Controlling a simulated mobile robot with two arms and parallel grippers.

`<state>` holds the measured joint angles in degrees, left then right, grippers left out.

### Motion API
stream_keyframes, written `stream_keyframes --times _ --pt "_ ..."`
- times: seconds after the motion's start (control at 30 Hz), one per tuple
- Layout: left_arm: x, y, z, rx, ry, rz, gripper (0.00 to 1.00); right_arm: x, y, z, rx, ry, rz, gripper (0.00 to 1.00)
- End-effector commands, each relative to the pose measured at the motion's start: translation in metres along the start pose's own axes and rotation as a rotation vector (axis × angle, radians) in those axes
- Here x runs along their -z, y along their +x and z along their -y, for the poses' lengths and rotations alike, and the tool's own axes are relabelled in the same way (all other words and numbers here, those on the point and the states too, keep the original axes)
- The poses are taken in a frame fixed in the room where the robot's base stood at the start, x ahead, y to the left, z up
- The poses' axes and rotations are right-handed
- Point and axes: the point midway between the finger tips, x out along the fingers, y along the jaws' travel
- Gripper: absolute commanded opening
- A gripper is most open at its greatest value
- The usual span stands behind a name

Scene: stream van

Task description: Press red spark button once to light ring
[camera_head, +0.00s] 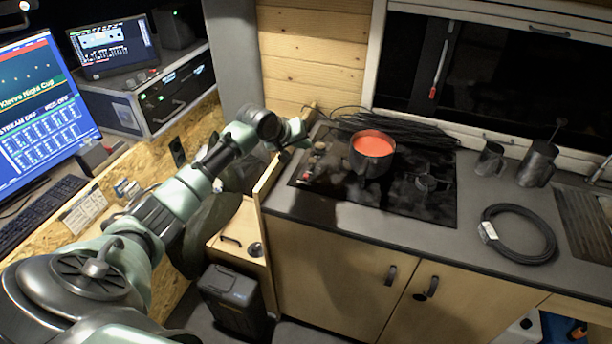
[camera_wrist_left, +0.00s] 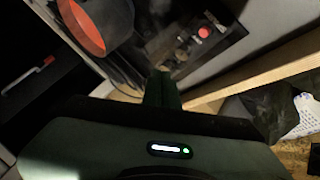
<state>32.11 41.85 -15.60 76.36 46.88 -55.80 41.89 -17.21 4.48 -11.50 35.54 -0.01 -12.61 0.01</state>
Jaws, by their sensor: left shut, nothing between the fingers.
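The red spark button (camera_head: 307,175) sits at the front left corner of the black hob (camera_head: 425,202), near small knobs (camera_head: 319,147). In the left wrist view the red button (camera_wrist_left: 204,32) shows at the top, on a dark panel beside the knobs (camera_wrist_left: 181,54). My left gripper (camera_head: 303,138) is shut and empty. It is above the hob's left edge, behind the button in the head view and apart from it. In the left wrist view its closed fingers (camera_wrist_left: 162,88) point toward the knob panel. I cannot make out a flame. My right gripper is not in view.
A pot with red contents (camera_head: 373,147) stands on the hob, right of my left gripper. A wooden side panel (camera_head: 268,180) borders the hob's left side. Black cables (camera_head: 400,130) lie behind it. A coiled cable (camera_head: 519,234) and metal mugs (camera_head: 537,163) are on the right counter.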

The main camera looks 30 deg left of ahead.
Motion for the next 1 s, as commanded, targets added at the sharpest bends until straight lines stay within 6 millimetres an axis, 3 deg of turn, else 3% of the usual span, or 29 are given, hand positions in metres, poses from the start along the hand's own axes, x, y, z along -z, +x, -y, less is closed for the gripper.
stream_keyframes --times 0.27,0.73,1.0 --pt "-0.007 0.009 0.007 0.0 0.001 0.0 0.0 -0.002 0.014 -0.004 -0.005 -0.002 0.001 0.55" --pt "-0.036 0.049 0.036 0.0 0.002 0.0 0.0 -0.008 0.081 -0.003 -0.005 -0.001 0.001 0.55" --pt "-0.045 0.061 0.044 0.0 0.0 0.001 0.0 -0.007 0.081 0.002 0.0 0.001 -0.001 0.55"
